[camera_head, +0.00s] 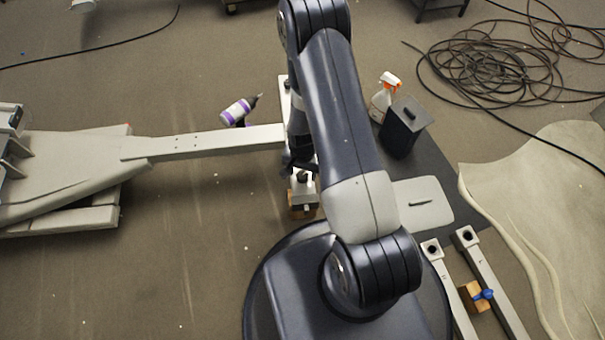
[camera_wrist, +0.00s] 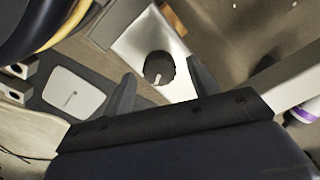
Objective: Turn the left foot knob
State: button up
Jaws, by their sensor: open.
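The foot knob (camera_wrist: 160,68) is a round black knob with a pale pointer mark. It sits on a pale metal foot end (camera_wrist: 128,42) in the wrist view. My gripper (camera_wrist: 160,88) is open and empty, its two dark fingers on either side below the knob in the picture. I cannot tell whether either finger touches it. In the head view my gripper (camera_head: 302,168) is over the same foot end (camera_head: 301,189), at the near end of the beam's crosspiece. There the knob is too small and covered to make out clearly.
A wooden block (camera_head: 301,201) is under the foot. A long pale beam (camera_head: 215,143) runs left. A pale flat cover (camera_head: 421,203) lies right. Coiled cable (camera_head: 480,60) lies farther off.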

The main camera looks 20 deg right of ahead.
jog(key=shift+f, duration=0.35)
jog(key=shift+c, duration=0.5)
jog(key=c, duration=0.9)
